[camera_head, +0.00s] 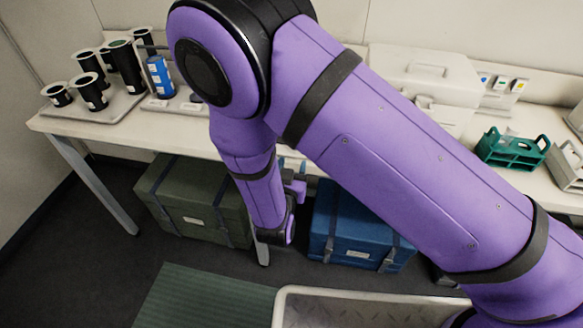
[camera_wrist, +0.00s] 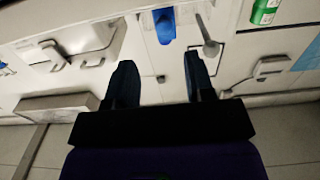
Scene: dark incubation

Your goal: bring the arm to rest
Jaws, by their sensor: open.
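My purple arm (camera_head: 400,150) crosses the head view from the lower right to the upper middle, then bends down in front of the bench. In the wrist view my gripper (camera_wrist: 160,75) shows two dark fingers spread apart with nothing between them. Beyond the fingertips is a pale surface with a blue object (camera_wrist: 164,24) and a grey rod-like part (camera_wrist: 207,35).
A white bench (camera_head: 190,138) carries several black cylinders (camera_head: 125,65), a blue bottle (camera_head: 160,76), a white box (camera_head: 430,75) and a green rack (camera_head: 512,150). Below stand a green case (camera_head: 195,200) and a blue case (camera_head: 355,230). A pale-rimmed tray (camera_head: 380,298) is in front.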

